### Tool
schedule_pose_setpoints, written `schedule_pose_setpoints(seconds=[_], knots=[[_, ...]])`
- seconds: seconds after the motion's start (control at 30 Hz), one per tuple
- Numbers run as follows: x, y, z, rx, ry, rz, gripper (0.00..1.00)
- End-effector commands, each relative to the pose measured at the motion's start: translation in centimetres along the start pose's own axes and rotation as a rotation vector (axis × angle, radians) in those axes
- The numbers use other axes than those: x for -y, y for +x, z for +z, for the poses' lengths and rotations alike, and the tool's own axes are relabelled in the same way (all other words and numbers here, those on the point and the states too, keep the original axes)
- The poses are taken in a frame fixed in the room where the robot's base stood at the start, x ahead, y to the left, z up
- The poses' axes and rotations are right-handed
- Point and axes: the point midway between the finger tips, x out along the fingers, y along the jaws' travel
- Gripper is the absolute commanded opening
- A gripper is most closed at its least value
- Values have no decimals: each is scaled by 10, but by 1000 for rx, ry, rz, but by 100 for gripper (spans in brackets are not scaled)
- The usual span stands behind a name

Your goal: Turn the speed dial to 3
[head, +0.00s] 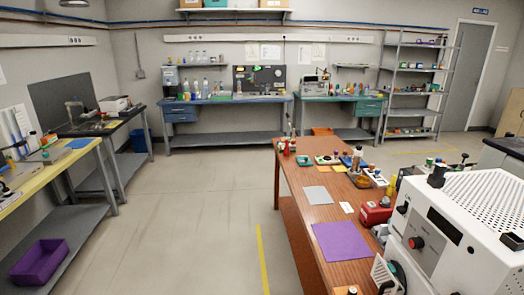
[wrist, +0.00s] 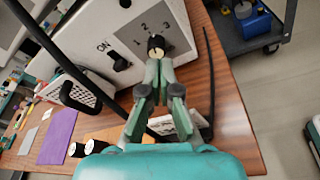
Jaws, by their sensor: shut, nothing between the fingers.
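The speed dial (wrist: 155,43) is a black knob on a grey panel (wrist: 135,38) of a white machine in the wrist view. The numbers 1, 2 and 3 stand around it, with 3 at its right. My gripper (wrist: 160,66) is shut and empty, its greenish fingertips together right at the lower edge of the dial. I cannot tell whether they touch it. The fingertips hide part of the knob, and I cannot tell which number it points to. I cannot make out the dial or my gripper in the head view.
A black switch (wrist: 121,64) marked ON is left of the dial. A black cable (wrist: 62,58) crosses the wrist view's left side. A purple mat (head: 342,241) lies on the wooden table (head: 315,215) near a white machine with a perforated top (head: 475,188). The floor left of the table is clear.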

Motion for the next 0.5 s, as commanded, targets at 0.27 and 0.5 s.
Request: schedule_pose_setpoints(seconds=[0.27, 0.5], knots=[[-17, 1, -4, 1, 0, -2, 0], [-16, 27, 4, 2, 0, -3, 0]])
